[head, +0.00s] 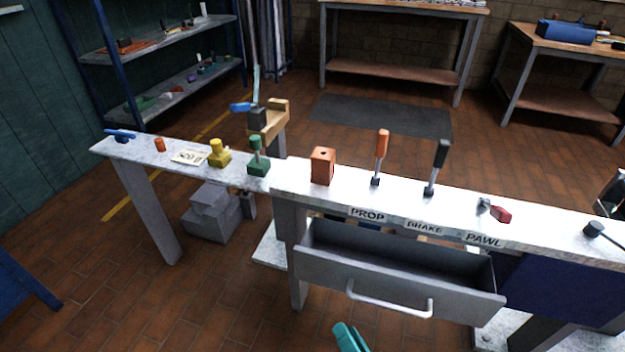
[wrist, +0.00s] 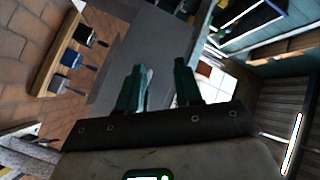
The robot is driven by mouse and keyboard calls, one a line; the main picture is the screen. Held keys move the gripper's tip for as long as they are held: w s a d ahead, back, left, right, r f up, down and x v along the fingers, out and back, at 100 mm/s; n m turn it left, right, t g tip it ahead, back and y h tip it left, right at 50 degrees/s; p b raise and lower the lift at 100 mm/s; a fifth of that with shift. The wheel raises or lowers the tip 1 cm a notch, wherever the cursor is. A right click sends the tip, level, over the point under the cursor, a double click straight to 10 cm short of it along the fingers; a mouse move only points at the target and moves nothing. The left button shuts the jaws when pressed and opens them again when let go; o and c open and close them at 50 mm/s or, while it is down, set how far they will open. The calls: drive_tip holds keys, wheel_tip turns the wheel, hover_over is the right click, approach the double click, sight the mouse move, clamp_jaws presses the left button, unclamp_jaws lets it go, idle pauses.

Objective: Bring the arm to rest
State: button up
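My gripper's two green fingers (wrist: 159,78) stand apart in the wrist view, with nothing visible between them. In the head view only a small teal part of my gripper (head: 350,338) shows at the bottom edge, in front of and below the open grey drawer (head: 395,268). It looks clear of the drawer and its handle. The rest of my arm is hidden from the head view.
The white bench (head: 330,195) carries an orange-handled lever (head: 381,150), a black-handled lever (head: 437,165), a red-handled lever (head: 498,213), an orange block (head: 322,166) and green and yellow pieces. The brick floor (head: 190,305) at front left is clear.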

drive_tip(key=s+d+f+n+g+h, duration=0.3)
drive_tip(key=s+d+n+g+h, duration=0.35)
drive_tip(key=s+d+g, duration=1.1)
drive_tip(key=s+d+r+t+p, duration=0.1)
drive_tip(key=s+r+p, duration=0.1)
drive_tip(key=r+p, duration=0.9)
drive_tip(key=s+d+r+t+p, duration=0.1)
drive_tip(key=s+r+t+p, duration=0.1)
drive_tip(key=r+p, duration=0.9)
drive_tip(key=shift+s+d+r+m+p, duration=0.25)
drive_tip(key=shift+r+m+p, duration=0.1)
drive_tip(key=shift+r, duration=0.3)
